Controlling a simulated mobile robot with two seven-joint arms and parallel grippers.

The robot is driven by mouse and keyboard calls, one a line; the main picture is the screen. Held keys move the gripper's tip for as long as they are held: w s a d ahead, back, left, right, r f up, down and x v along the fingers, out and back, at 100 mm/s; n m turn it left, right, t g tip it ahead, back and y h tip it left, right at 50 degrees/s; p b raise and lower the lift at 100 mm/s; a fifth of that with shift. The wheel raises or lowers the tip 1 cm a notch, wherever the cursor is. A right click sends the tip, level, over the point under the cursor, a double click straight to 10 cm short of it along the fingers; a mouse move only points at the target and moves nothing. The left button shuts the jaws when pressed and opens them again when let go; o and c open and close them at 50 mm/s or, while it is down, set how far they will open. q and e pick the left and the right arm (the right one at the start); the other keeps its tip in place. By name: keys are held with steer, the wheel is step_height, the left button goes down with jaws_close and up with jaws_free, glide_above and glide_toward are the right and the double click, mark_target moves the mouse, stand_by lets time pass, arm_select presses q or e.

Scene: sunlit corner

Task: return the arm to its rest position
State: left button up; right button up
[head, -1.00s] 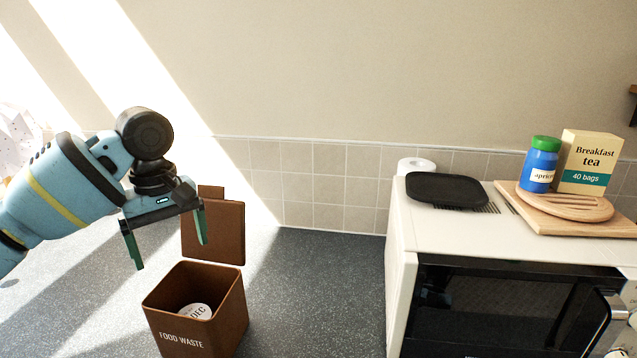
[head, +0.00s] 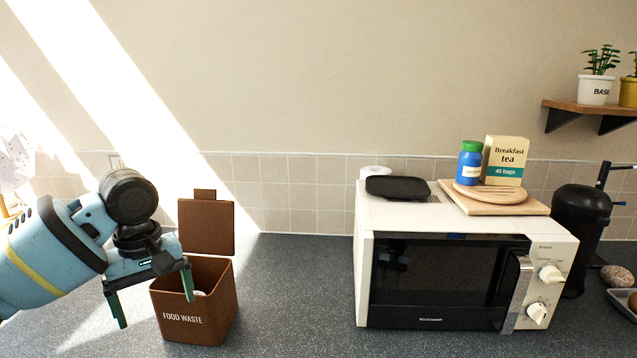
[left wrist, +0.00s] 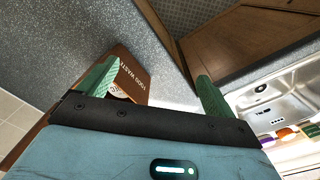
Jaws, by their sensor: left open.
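My left gripper (head: 154,297) is open and empty, with its two green fingers spread and pointing down. In the head view it is at the lower left, in front of and to the left of the brown food waste bin (head: 196,322). The right finger overlaps the bin's opening in the picture. The bin's lid stands open at the back, and a pale object (head: 199,293) inside is mostly hidden. In the left wrist view the bin (left wrist: 132,72) shows between the open fingers (left wrist: 155,85). My right gripper is not in view.
A white microwave (head: 455,280) stands to the right on the dark worktop (head: 290,290). A black tray (head: 397,188), a wooden board (head: 540,208), a blue jar (head: 469,165) and a tea box (head: 505,162) rest on it. The worktop between bin and microwave is clear.

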arm_select(q)
steer(key=s+d+f+m+h, duration=0.1)
steer(key=s+d+f+m, duration=0.3)
steer(key=f, duration=0.4)
steer(key=s+d+f+m+t+h, duration=0.1)
steer(key=s+d+f+m, duration=0.1)
steer(key=s+d+f, duration=0.45)
steer(key=s+d+f+m+h, duration=0.1)
steer(key=s+d+f+m, duration=0.15)
steer(key=f, duration=0.75)
steer(key=s+a+f+t+y, duration=0.1)
steer(key=s+a+f, duration=0.3)
steer(key=s, duration=0.6)
steer(key=s+a+f+y, duration=0.2)
steer(key=s+a, duration=0.3)
steer(key=s, duration=0.5)
steer(key=w+d+f+m+t+h, duration=0.1)
steer(key=w+d+f+t, duration=0.1)
steer(key=w+f+t, duration=0.4)
steer(key=shift+w+d+f+t+h, duration=0.35)
steer(key=shift+f+t, duration=0.45)
steer(key=shift+f, duration=1)
steer(key=shift+s, duration=0.1)
steer(key=shift+c, duration=0.3)
